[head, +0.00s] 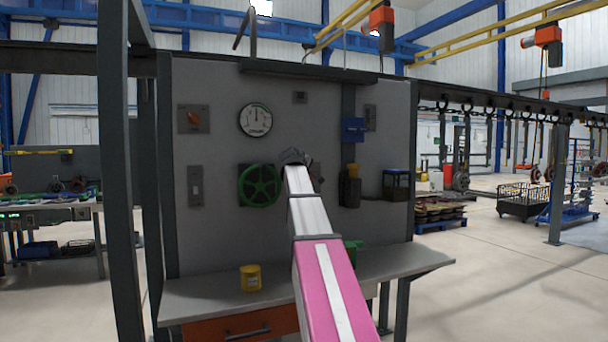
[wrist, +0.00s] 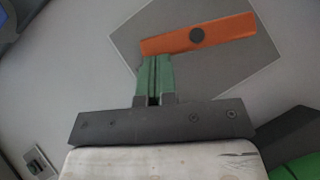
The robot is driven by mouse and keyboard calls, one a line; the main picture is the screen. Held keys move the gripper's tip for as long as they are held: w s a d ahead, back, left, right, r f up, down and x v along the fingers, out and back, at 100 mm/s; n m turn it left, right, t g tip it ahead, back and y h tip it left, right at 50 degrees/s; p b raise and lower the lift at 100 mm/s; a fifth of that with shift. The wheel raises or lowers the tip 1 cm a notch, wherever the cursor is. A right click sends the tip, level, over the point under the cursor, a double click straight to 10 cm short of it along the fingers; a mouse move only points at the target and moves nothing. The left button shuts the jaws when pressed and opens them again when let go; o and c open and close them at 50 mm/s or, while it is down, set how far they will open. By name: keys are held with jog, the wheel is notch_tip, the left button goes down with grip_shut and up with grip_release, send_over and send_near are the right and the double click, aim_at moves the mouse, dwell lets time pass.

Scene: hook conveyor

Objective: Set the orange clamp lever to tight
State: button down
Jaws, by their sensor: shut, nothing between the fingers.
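The orange clamp lever (wrist: 222,30) shows in the wrist view on a grey plate (wrist: 256,62). It is a flat bar with a dark round pivot at its middle, tilted slightly across the picture. My gripper (wrist: 154,60) has its green fingers together, with nothing held. Its fingertips are close to the lever's left end in the wrist view; I cannot tell whether they touch. In the head view my gripper (head: 293,157) is at the grey panel, right of the green handwheel, and my arm hides the lever. No tight or loose marking is readable.
The panel (head: 220,145) carries the green handwheel (head: 259,185), a gauge (head: 255,120), an orange knob (head: 193,119), a switch (head: 195,186) and a blue box (head: 353,129). A yellow can (head: 250,278) stands on the shelf (head: 205,297) below.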

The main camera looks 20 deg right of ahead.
aim_at(314, 172)
jog(key=d+m+y, duration=0.1)
jog(key=y, duration=0.1)
jog(key=d+m+g+y, duration=0.1)
jog(key=d+m+y, duration=0.1)
jog(key=shift+w+y, duration=0.15)
jog(key=shift+y, duration=0.25)
jog(key=d+m+y, duration=0.1)
jog(key=y, duration=0.1)
jog(key=d+f+m+g+y, duration=0.1)
jog(key=y, duration=0.1)
jog(key=shift+d+f, duration=0.1)
jog(key=shift+f, duration=0.1)
jog(key=shift+d+f, duration=0.1)
jog(key=shift+d, duration=0.05)
dwell(0.4)
